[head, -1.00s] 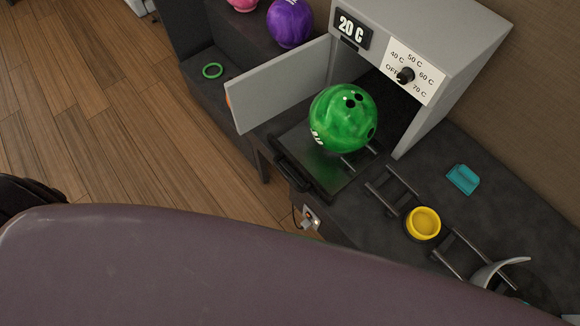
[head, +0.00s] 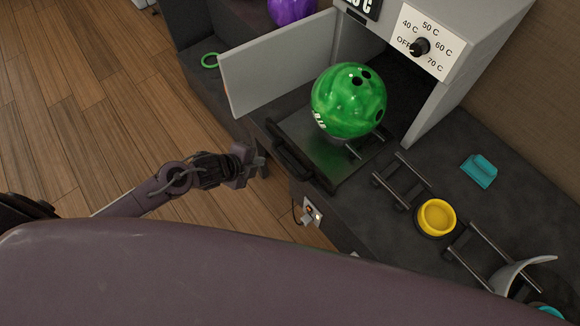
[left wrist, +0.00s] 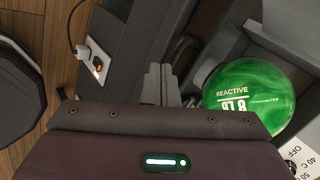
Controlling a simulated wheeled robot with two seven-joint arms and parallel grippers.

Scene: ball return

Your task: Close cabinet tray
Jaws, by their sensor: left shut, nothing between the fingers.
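The cabinet (head: 440,90) is a grey box with a dial panel, and its door (head: 275,65) stands open to the left. Its dark metal tray (head: 314,144) is pulled out, with a black handle (head: 300,160) along the front edge. A green bowling ball (head: 345,98) rests on the tray; it also shows in the left wrist view (left wrist: 240,97). My left gripper (head: 258,160) is shut and empty, in front of the tray and a little left of the handle, apart from it in the head view. My right gripper is not in view.
A yellow cup (head: 436,217) and a teal object (head: 479,170) lie on the dark counter right of the tray, near metal rails (head: 402,181). Open wood floor (head: 90,110) lies left.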

